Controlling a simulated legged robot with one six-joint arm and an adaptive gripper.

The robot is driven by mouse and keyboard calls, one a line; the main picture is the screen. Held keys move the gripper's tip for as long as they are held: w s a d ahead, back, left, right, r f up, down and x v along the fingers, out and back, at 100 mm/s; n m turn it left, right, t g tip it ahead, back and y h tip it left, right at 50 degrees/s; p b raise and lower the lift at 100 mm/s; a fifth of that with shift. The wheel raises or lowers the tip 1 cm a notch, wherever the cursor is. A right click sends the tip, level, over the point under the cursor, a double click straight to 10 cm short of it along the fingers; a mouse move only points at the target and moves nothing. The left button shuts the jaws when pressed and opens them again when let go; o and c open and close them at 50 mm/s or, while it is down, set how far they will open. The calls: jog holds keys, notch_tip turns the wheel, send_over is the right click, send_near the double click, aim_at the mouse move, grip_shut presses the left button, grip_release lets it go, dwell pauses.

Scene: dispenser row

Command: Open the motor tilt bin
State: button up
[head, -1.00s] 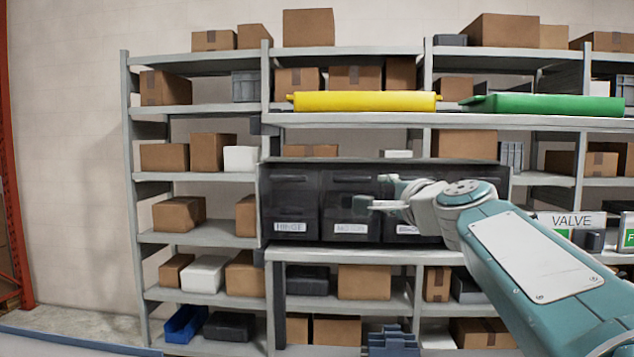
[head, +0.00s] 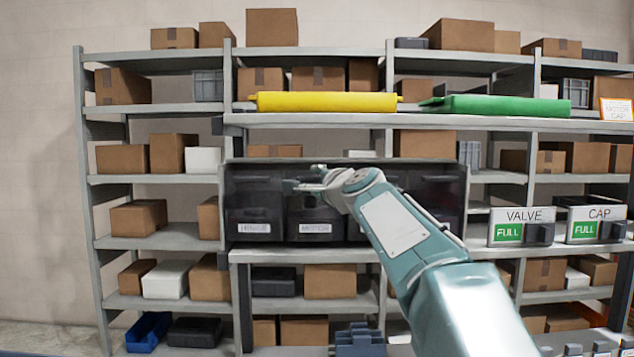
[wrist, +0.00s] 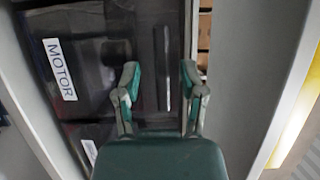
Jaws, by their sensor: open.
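The motor tilt bin (head: 300,209) is a dark, translucent bin with a white MOTOR label (head: 314,228), in the middle of the dark bin row. It looks closed, its front in line with the hinge bin's. My gripper (head: 300,184) is in front of its upper part and hides some of it. In the wrist view, the motor bin (wrist: 95,105) appears turned sideways, its label on the left. My gripper (wrist: 160,74) is open there, and a raised dark bar (wrist: 162,70) on the bin's upper part shows between the fingertips. I cannot tell whether they touch it.
The hinge bin (head: 253,210) is directly left of the motor bin. Another dark bin to the right is partly hidden by my arm. A yellow tray (head: 325,102) and a green tray (head: 510,105) lie on the shelf above. VALVE (head: 520,227) and CAP (head: 597,224) dispensers stand right.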

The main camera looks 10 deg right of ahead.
jog(key=shift+w, duration=0.1)
grip_shut()
